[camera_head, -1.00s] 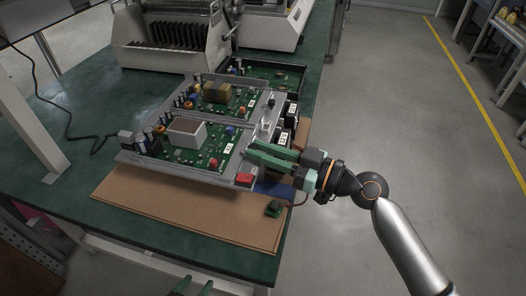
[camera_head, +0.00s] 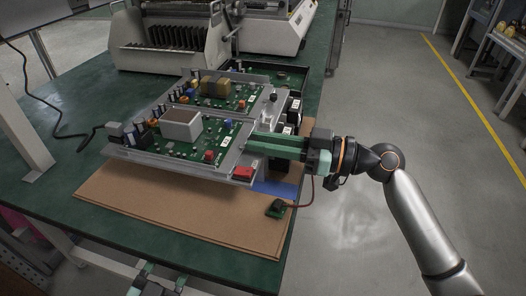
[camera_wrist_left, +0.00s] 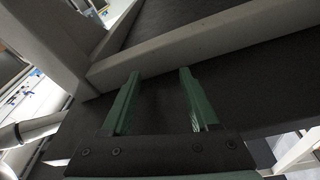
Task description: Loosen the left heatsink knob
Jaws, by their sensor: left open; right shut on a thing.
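The metal-framed unit (camera_head: 170,160) carries two green circuit boards and rests above a brown mat. A black knob (camera_head: 272,98) stands on the far part of its right-hand metal strip. My right gripper (camera_head: 250,143) reaches in from the right, its green fingers level and shut at the nearer part of that strip, beside the front board. The fingers hide what they hold, which appears to be the nearer, left heatsink knob. My left gripper (camera_head: 155,277) is low at the bottom edge, in front of the table; in the left wrist view its fingers (camera_wrist_left: 158,75) are apart and empty.
The brown mat (camera_head: 150,205) lies on the green table (camera_head: 60,180). Grey table framing (camera_wrist_left: 190,40) is close before the left fingers. Floor to the right is open.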

